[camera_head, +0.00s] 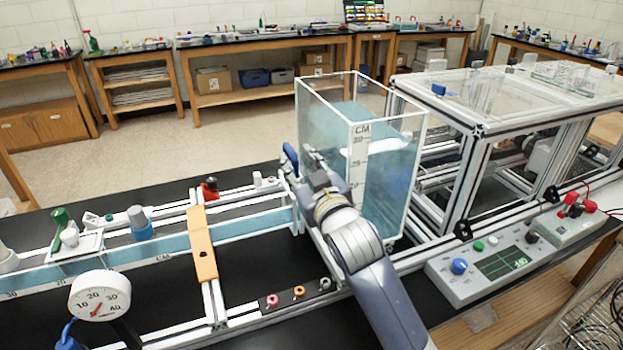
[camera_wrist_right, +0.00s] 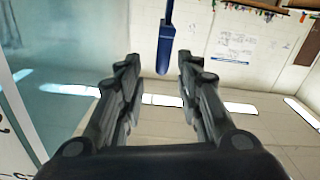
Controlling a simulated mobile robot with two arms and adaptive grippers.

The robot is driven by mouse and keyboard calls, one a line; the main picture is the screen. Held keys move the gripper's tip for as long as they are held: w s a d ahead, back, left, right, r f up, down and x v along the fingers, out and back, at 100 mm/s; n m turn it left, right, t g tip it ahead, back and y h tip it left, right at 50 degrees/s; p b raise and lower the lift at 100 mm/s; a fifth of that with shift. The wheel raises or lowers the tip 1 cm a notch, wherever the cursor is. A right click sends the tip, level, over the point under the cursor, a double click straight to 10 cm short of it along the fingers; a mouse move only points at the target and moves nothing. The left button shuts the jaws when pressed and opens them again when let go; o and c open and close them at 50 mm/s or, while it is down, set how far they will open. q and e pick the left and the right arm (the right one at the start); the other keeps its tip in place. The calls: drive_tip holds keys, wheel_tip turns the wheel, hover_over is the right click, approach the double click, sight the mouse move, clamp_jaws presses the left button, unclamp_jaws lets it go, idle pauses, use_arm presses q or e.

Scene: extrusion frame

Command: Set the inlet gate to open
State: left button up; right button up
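A blue lever (camera_head: 290,157), apparently the inlet gate's handle, stands at the tank's left side, where the water channel (camera_head: 225,228) meets it. The clear tank (camera_head: 408,150) holds blue water and has a CM scale. My right gripper (camera_head: 309,166) is beside the lever at the tank's left wall. In the right wrist view, the gripper (camera_wrist_right: 158,65) is open and empty; the blue lever (camera_wrist_right: 166,45) hangs down between and just beyond the fingertips. I see no contact. The gate plate itself is hidden behind my arm. My left gripper is not in view.
An orange block (camera_head: 202,245) bridges the channel. A round dial gauge (camera_head: 100,296) stands at front left. A control box (camera_head: 495,265) with a green screen is at right. An aluminium frame (camera_head: 465,175) stands behind the box. The tank wall is close to my right gripper.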

drive_tip(key=v, duration=0.6)
drive_tip(key=shift+s, duration=0.2)
